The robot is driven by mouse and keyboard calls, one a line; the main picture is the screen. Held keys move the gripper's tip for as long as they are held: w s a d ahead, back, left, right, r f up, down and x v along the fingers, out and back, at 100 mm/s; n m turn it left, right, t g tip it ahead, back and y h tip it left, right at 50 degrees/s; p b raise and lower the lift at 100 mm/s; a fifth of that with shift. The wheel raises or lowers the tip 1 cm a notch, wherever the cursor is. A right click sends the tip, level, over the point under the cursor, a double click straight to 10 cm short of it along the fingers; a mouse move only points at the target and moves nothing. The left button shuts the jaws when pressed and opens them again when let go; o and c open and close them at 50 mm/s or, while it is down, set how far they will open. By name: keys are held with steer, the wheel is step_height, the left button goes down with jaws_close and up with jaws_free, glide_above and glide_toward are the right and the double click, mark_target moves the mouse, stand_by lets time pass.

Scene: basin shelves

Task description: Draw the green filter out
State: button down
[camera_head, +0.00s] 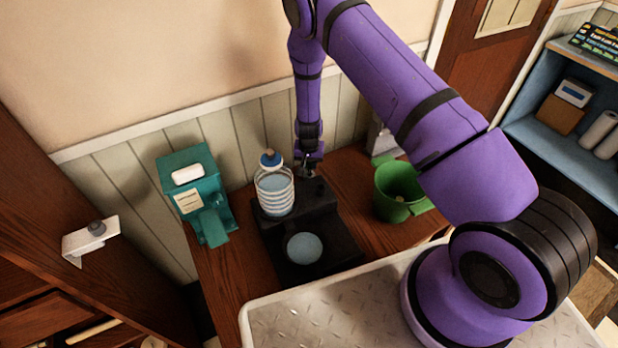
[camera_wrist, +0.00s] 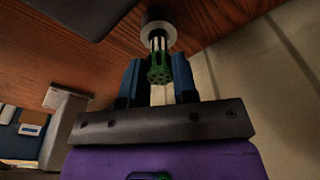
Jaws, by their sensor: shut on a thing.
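The green filter (camera_wrist: 158,75) shows in the wrist view as a green perforated end with pale rods beyond it. The rods meet a grey-white round collar (camera_wrist: 157,36); how far they reach into it is hidden. My gripper (camera_wrist: 159,64) has its two blue fingers on either side of the filter and is shut on it. In the head view my gripper (camera_head: 307,167) is behind the black machine (camera_head: 325,225), right of the clear bottle (camera_head: 274,191) with a blue cap. The filter cannot be made out there.
A green bucket (camera_head: 391,207) stands on the wooden table (camera_head: 222,272), right of the machine. A teal dispenser (camera_head: 187,160) stands at left. The panelled wall (camera_head: 120,190) is close behind my gripper. Blue shelves (camera_head: 540,125) stand at far right.

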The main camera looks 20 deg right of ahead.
mark_target(309, 163)
steer(key=shift+r, duration=1.5)
